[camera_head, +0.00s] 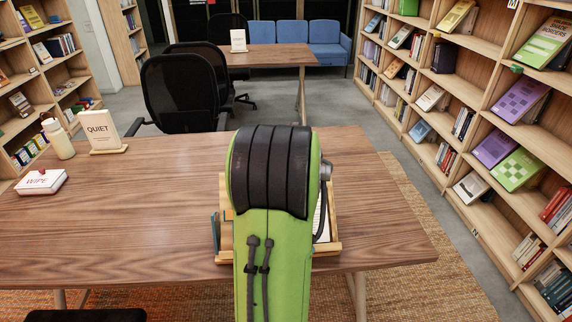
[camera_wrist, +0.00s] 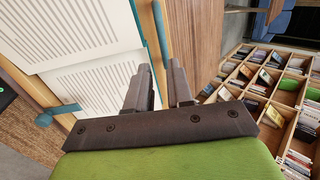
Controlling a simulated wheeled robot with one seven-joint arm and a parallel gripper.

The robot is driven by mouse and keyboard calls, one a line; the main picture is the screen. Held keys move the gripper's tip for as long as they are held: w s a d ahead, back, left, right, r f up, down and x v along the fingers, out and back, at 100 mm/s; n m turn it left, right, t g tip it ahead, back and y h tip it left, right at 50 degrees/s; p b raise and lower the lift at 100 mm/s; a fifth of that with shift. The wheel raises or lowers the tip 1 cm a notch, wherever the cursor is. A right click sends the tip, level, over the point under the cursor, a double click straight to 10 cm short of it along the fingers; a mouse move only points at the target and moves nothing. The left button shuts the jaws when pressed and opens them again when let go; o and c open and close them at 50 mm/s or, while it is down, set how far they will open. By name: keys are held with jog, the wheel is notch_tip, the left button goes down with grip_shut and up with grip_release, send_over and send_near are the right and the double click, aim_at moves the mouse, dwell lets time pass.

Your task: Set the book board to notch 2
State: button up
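The wooden book board (camera_head: 225,258) stands on the near table, mostly hidden behind my green and black arm in the head view. In the wrist view an open book with printed pages (camera_wrist: 95,95) fills the left side, beside a wooden edge (camera_wrist: 150,30) of the board. A blue-teal rod (camera_wrist: 161,28) runs along that edge down to my fingertips. My gripper (camera_wrist: 160,70) has its two dark fingers a small gap apart, at the rod's lower end. I cannot tell whether they touch or hold it. The notches and the board's present setting are not visible.
A QUIET sign (camera_head: 100,130), a white bottle (camera_head: 58,138) and a WIPE box (camera_head: 41,182) stand on the table's left side. The table (camera_head: 120,205) is clear between them and the board. Bookshelves (camera_head: 475,100) line the right; a black chair (camera_head: 182,95) stands behind.

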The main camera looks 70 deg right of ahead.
jog(key=p+v, duration=0.2)
jog(key=v, duration=1)
jog(key=shift+a+r, duration=0.3)
jog(key=w+a+r+n+t+y+p, duration=0.1)
jog(key=w+a+r+n, duration=0.1)
jog(key=w+a+n, duration=0.4)
jog(key=w+a+r+n+t+y+p, duration=0.1)
jog(key=w+a+r+n+y, duration=0.15)
jog(key=a, duration=0.45)
jog(key=w+a+n+y+p, duration=0.2)
jog(key=a+n, duration=0.9)
jog(key=a, duration=0.4)
jog(key=s+a+n+y+p, duration=0.1)
jog(key=s+a+n+y, duration=0.1)
jog(key=s+a+n, duration=0.5)
jog(key=a+n, duration=0.3)
jog(key=n, duration=0.1)
jog(key=shift+s+a+f, duration=0.1)
jog(key=shift+s+f, duration=0.05)
